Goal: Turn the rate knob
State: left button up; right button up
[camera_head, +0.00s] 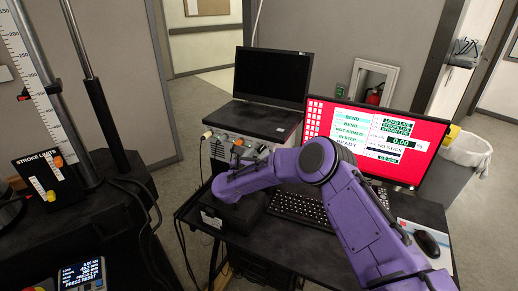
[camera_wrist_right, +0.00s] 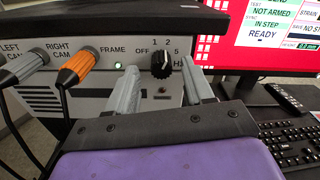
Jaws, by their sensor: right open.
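The rate knob (camera_wrist_right: 161,65) is a black round knob on the front panel of a grey control box (camera_wrist_right: 105,75), with the marks OFF, 1, 2, 5 and HI around it. I cannot tell for sure which mark it points at. My right gripper (camera_wrist_right: 160,76) is open, its two grey fingers pointing at the panel, one on each side below the knob. I cannot tell whether either finger touches it. In the head view my purple right arm reaches to the control box (camera_head: 222,147) and hides part of its front. My left gripper is not in view.
An orange-collared plug (camera_wrist_right: 76,68) and a grey plug (camera_wrist_right: 25,65) with cables sit left of the knob. A laptop (camera_head: 272,80) rests on the box. A red-screened monitor (camera_head: 345,130), keyboard (camera_head: 298,208) and mouse (camera_head: 427,243) stand to the right. A test frame (camera_head: 95,110) stands left.

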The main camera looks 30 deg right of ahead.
jog(key=shift+w+d, duration=0.3)
jog(key=shift+d, duration=0.3)
grip_shut()
